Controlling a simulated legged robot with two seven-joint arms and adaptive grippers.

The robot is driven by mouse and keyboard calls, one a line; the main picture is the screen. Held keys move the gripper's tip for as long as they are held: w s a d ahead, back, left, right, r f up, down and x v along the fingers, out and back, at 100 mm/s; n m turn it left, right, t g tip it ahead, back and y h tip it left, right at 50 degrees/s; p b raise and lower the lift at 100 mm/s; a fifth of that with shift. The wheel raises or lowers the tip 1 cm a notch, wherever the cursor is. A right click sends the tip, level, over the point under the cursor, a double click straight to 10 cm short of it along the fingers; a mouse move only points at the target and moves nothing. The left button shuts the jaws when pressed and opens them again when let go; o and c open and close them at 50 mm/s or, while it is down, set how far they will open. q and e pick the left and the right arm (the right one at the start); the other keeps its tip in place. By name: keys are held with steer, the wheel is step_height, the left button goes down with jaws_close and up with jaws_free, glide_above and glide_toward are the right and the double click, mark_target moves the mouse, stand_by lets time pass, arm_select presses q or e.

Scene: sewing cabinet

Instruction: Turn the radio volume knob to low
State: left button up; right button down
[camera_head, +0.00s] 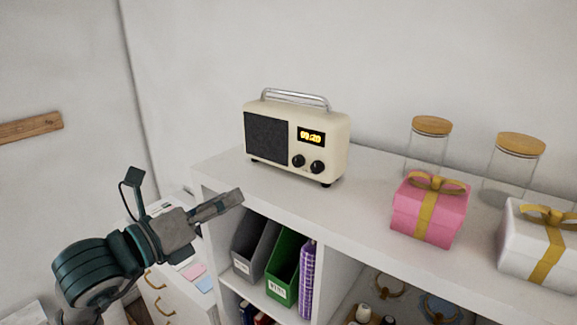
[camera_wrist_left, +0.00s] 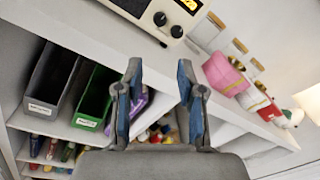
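A cream radio (camera_head: 296,137) with a metal handle stands upright on top of the white cabinet. Its front has a dark speaker panel, a lit display, and two black knobs, a left knob (camera_head: 298,161) and a right knob (camera_head: 317,167). In the left wrist view the radio (camera_wrist_left: 144,14) is at the top, with both knobs visible. My left gripper (camera_head: 240,196) is in front of and below the radio, near the cabinet's left front edge, apart from the knobs. In the left wrist view its two fingers (camera_wrist_left: 160,80) are spread with nothing between them. My right gripper is not in view.
On the cabinet top (camera_head: 362,203), a pink gift box (camera_head: 413,217), a white gift box (camera_head: 522,247) and two glass jars stand right of the radio. Shelves below hold a grey file holder (camera_head: 252,252) and a green one (camera_head: 284,264). A wall is behind.

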mark_target(296, 163)
arm_select(q)
steer(key=p+x, duration=0.5)
steer(key=x, duration=1.1)
steer(key=shift+w+d+r, duration=0.1)
steer(key=shift+w+r, duration=0.05)
steer(key=shift+w, duration=0.05)
steer(key=shift+w+d, duration=0.4)
steer(key=shift+w, duration=0.05)
jaws_close()
